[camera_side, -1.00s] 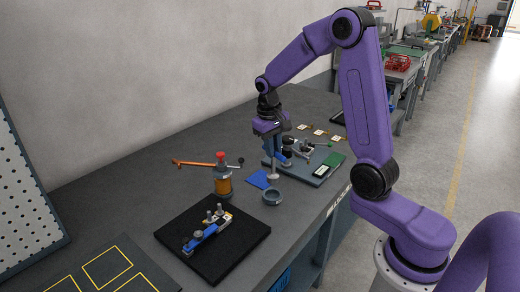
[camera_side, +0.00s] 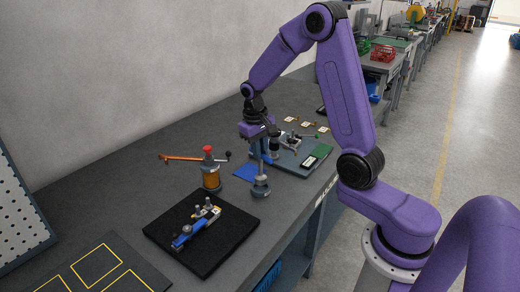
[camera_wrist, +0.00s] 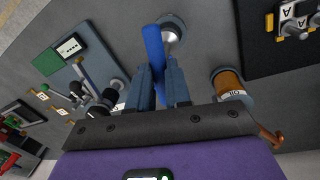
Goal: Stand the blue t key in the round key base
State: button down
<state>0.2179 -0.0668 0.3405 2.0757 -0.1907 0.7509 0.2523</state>
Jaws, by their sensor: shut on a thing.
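The blue t key (camera_wrist: 154,50) is between the fingers of my gripper (camera_wrist: 160,88), which is shut on its blue bar. In the side view my gripper (camera_side: 261,156) points down, with the key's grey shaft (camera_side: 260,172) hanging upright below it. The round key base (camera_side: 260,192) is a small grey ring on the bench, directly under the shaft. The shaft's lower end meets the base's opening in the side view; I cannot tell how deep it sits. In the wrist view the base (camera_wrist: 176,22) shows just beyond the blue bar, partly hidden by it.
A black mat (camera_side: 165,238) with a blue-handled clamp lies in front.

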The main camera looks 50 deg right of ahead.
jog(key=shift+f, duration=1.6)
dwell(1.6)
jog(key=shift+c, duration=2.4)
grip_release()
jog(key=shift+r, duration=3.5)
